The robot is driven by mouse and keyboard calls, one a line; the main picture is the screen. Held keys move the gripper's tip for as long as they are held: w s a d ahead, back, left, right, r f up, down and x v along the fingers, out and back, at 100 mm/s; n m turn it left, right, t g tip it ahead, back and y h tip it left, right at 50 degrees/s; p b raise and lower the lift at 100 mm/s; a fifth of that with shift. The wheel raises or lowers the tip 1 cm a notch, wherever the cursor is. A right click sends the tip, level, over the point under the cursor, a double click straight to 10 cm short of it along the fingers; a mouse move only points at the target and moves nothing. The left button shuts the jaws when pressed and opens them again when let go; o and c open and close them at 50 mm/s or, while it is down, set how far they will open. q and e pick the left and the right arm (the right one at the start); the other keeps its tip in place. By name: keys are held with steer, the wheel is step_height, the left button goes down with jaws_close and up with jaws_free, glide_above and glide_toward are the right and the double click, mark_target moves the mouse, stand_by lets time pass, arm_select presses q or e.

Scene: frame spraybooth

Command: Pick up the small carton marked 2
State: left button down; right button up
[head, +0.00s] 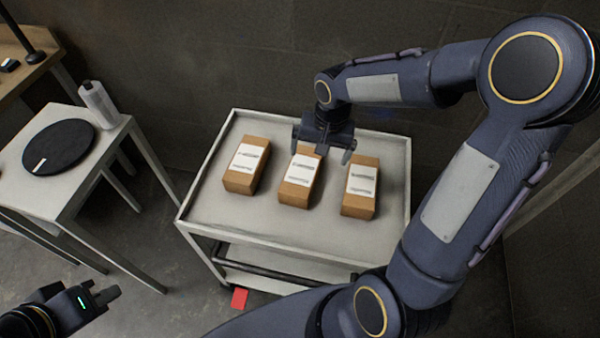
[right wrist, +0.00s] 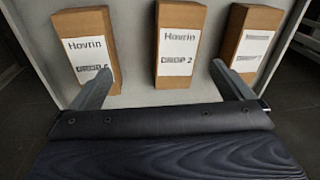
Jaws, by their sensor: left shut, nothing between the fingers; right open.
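Three brown cartons with white labels stand in a row on the cart. The middle carton (head: 295,194) reads "2" on its label in the right wrist view (right wrist: 178,15). My right gripper (head: 322,150) is open and empty, over the far end of the middle carton in the head view. In the right wrist view its fingers (right wrist: 162,70) are spread wider than the middle carton, with the tips towards the gaps on either side. I cannot tell its exact height. My left gripper (head: 108,294) is shut and empty at the lower left, far from the cartons.
The left carton (head: 238,183) and right carton (head: 357,207) flank the middle one with narrow gaps. The grey cart (head: 270,232) has a raised rim. A side table (head: 60,178) holds a black disc (head: 58,147) and a white bottle (head: 98,103). A dark wall stands behind.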

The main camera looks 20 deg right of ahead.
steer(key=m+g, duration=0.1)
glide_above(302, 169)
steer(key=s, duration=0.1)
steer(key=shift+h, duration=0.4)
step_height(302, 169, down, 9)
steer(key=shift+s+d+r+p, duration=0.15)
steer(key=shift+p, duration=0.15)
steer(key=shift+m, duration=0.3)
steer(key=f, duration=0.3)
steer(key=f+p, duration=0.1)
steer(key=f, duration=0.1)
steer(key=w+f, duration=0.1)
steer(key=f, duration=0.2)
steer(key=shift+w+f, duration=0.1)
steer(key=shift+f, duration=0.2)
steer(key=shift+c, duration=0.4)
steer(key=shift+a, duration=0.2)
steer(key=c, duration=1.2)
